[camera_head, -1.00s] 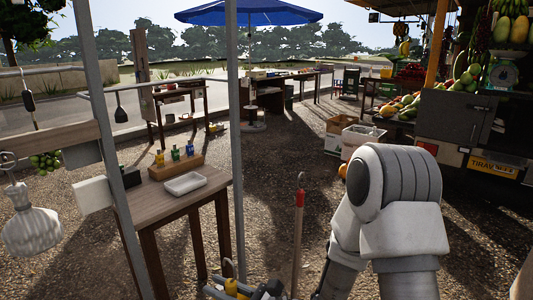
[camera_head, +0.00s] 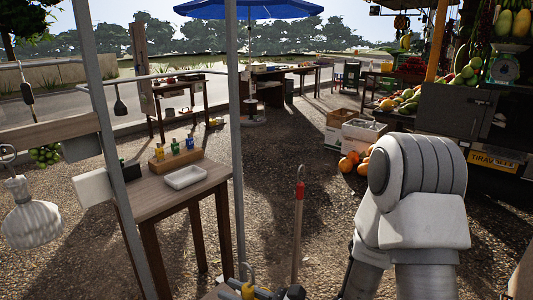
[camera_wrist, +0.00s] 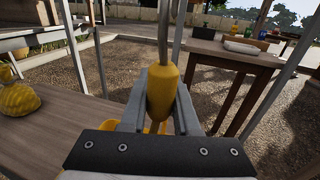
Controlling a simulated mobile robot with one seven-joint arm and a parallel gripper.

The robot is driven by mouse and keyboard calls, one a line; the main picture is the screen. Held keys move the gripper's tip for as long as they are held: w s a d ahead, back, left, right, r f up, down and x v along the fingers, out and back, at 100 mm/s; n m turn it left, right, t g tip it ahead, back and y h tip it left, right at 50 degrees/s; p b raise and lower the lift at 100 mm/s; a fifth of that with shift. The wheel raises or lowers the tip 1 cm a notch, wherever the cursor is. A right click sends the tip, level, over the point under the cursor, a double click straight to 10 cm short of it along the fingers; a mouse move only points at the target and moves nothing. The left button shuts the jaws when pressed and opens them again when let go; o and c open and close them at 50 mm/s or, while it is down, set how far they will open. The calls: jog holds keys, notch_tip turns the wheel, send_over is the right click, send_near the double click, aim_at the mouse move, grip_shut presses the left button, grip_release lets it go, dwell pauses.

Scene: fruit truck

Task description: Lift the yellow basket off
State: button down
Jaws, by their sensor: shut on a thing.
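My gripper (camera_wrist: 161,92) is shut on a yellow, bulb-shaped grip (camera_wrist: 163,88) with a thin rod or wire running up from it. The fingers press on both sides of this grip. A bit of yellow (camera_wrist: 150,127) shows below, between the fingers; it may be part of the yellow basket, but most of it is hidden by my gripper. In the head view, the yellow grip (camera_head: 248,291) shows at the bottom edge with a small hook-like wire above it. A clear basket shape cannot be made out in either view.
A wooden table (camera_head: 150,200) with a white tray (camera_head: 186,177) and small bottles stands left of centre. Grey posts (camera_head: 234,130) and a red-topped cane (camera_head: 298,195) rise close by.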

jog(key=s+d+p, duration=0.1)
jog(key=p, duration=0.1)
jog(key=s+d+p, duration=0.1)
jog(key=p, duration=0.1)
jog(key=shift+s+d+r, duration=0.15)
jog(key=shift+d+r, duration=0.05)
jog(key=shift+d, duration=0.15)
jog(key=shift+s+d+f+p, duration=0.2)
jog(key=shift+s+d+p, duration=0.6)
jog(key=shift+p, duration=0.2)
